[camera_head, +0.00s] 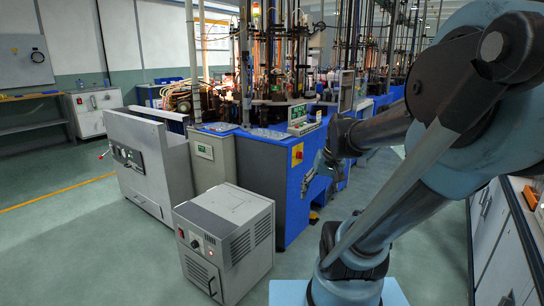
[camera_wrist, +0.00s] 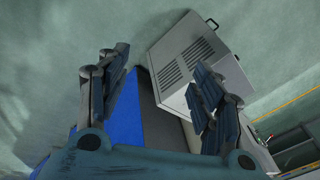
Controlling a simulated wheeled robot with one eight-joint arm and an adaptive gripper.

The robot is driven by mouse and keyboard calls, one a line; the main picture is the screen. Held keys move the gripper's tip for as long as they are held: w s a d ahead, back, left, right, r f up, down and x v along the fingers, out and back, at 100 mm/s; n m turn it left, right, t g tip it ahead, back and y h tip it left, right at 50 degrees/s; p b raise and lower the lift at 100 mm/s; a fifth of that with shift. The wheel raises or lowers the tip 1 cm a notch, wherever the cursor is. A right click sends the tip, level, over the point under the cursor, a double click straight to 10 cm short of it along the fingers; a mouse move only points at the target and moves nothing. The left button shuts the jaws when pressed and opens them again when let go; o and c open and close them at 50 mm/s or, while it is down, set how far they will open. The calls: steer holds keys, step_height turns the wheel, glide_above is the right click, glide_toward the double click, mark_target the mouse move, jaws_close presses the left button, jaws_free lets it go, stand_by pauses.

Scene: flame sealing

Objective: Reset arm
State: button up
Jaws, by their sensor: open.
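My blue-grey arm fills the right side of the head view. My gripper (camera_head: 318,176) hangs at its end in front of the blue machine bench (camera_head: 262,180). In the wrist view the two dark fingers of my gripper (camera_wrist: 160,88) stand wide apart with nothing between them. Beyond the right finger lies the grey vented box (camera_wrist: 195,65), apart from the gripper as far as I can tell. The same grey box (camera_head: 225,240) stands on the floor in the head view, left of my arm.
A long grey cabinet (camera_head: 150,165) stands left of the bench. A control panel (camera_head: 300,118) sits on the bench's corner. A white drawer counter (camera_head: 500,240) runs along the right edge. Green floor (camera_head: 80,240) is clear at the lower left.

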steer(key=s+d+f+h, duration=0.1)
steer(key=s+d+f, duration=0.1)
steer(key=s+f, duration=0.1)
steer(key=s+d+f+n+h, duration=0.1)
steer(key=s+d+f, duration=0.1)
steer(key=s, duration=0.4)
steer(key=shift+f, duration=0.4)
steer(key=shift+s, duration=0.1)
